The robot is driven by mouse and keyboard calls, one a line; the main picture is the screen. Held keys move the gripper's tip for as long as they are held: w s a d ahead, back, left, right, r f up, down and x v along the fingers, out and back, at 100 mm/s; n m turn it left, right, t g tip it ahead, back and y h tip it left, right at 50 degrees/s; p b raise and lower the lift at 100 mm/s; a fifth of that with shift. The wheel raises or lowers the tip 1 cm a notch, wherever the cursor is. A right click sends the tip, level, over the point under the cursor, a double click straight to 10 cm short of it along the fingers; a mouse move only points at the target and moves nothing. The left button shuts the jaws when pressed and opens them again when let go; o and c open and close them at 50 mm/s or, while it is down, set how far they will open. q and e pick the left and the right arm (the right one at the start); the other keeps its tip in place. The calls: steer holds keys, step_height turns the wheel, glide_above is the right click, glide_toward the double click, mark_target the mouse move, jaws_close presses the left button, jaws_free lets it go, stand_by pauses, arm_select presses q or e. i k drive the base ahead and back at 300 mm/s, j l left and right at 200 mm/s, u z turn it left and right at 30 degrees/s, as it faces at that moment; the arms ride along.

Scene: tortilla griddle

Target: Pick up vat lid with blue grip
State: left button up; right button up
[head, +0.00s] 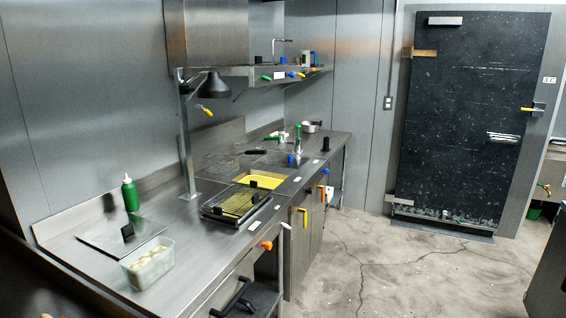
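A small blue grip (292,160) stands up from the steel counter, just beyond the fryer vat with yellow oil (262,180). The flat lid under this grip is too small and low in contrast to make out clearly. A flat steel plate (105,235) with a black grip lies on the near left part of the counter. Neither of my grippers shows in the head view.
A clear tub (147,265) of pale balls and a green bottle (130,193) stand near the plate. A wire rack (237,203), lamp (208,85) and green-handled tap (298,138) surround the vat. The cracked floor (400,270) at right is mostly free.

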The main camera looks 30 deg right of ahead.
mark_target(294, 162)
steer(key=i+l+z, duration=1.4)
steer(key=i+z, duration=0.3)
steer(key=i+l, duration=0.1)
steer(key=i, duration=1.65)
